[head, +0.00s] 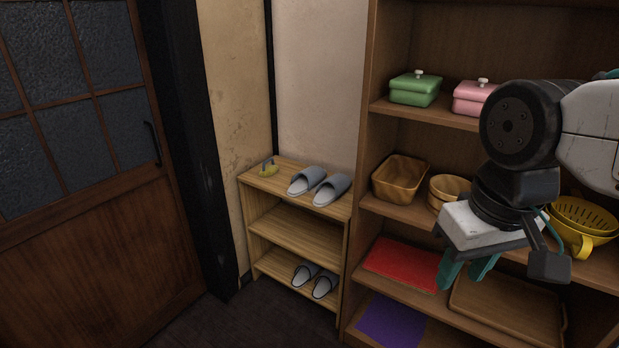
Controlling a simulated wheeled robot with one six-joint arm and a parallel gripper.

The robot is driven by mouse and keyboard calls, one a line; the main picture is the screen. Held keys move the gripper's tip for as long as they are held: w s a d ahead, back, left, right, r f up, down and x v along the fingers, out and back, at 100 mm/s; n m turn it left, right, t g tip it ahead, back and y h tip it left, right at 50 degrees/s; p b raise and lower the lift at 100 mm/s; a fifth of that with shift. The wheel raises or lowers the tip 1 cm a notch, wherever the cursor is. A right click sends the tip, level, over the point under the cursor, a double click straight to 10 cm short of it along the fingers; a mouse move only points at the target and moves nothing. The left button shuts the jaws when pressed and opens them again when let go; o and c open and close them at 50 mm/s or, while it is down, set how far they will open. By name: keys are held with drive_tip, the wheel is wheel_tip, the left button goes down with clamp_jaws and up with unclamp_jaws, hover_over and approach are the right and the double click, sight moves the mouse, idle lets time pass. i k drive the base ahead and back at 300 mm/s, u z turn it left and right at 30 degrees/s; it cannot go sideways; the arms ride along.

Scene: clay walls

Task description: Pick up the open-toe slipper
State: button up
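A pair of grey-blue slippers (318,187) sits side by side on the top of a small wooden rack (292,212). A second pair of slippers (314,279), grey with dark edging, sits on the rack's bottom shelf. I cannot tell at this size which of them is open-toed. My gripper (463,277) has teal fingers pointing down with a gap between them. It looks open and empty. It is in front of the tall shelf unit, to the right of the rack and apart from all the slippers.
The tall shelf unit (356,240) stands right of the rack, holding lidded boxes (415,90), a wooden basket (399,180) and a yellow colander (582,222). A door (95,240) is at left. The dark floor (245,322) before the rack is clear.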

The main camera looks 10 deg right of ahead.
sight(308, 178)
drive_tip(key=u, duration=0.05)
drive_tip(key=i, duration=1.35)
